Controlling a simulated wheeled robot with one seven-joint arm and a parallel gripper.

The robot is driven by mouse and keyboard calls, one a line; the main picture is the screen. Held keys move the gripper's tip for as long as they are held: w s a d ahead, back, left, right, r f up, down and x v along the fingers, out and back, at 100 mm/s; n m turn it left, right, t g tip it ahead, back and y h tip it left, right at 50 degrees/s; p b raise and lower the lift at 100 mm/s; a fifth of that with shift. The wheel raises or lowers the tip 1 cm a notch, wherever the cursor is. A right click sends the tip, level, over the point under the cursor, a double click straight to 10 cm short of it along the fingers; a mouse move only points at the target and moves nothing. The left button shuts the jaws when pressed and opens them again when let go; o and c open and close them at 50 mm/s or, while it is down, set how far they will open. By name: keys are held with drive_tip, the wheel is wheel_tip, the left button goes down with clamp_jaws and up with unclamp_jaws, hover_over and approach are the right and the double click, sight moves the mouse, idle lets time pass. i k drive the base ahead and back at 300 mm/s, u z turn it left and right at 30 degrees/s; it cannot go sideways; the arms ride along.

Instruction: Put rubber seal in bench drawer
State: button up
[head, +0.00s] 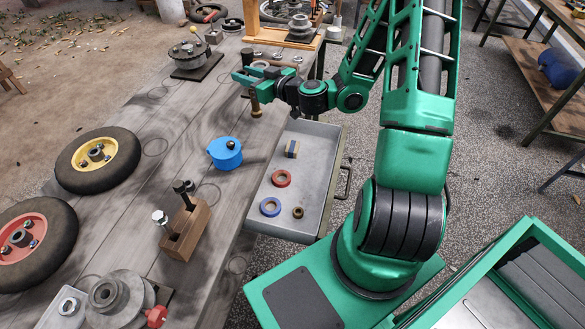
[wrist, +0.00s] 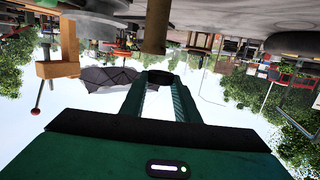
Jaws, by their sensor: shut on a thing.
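My gripper (head: 243,76) is above the bench near its right edge, beyond the far end of the drawer. In the wrist view its fingers (wrist: 156,82) are shut on a small dark thing at their tips, which looks like the rubber seal; its shape is hard to make out. The bench drawer (head: 318,205) is pulled open.
A brass post-like part (head: 256,103) is just below my gripper. A blue round container (head: 225,153), a wooden block with bolts (head: 186,230), wheels (head: 70,165) and a grey pulley (head: 115,296) occupy the bench. The drawer floor has free room.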

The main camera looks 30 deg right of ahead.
sight(303, 188)
drive_tip(key=z, duration=0.1)
drive_tip(key=k, duration=2.6)
drive_tip(key=u, duration=0.8)
drive_tip(key=i, duration=1)
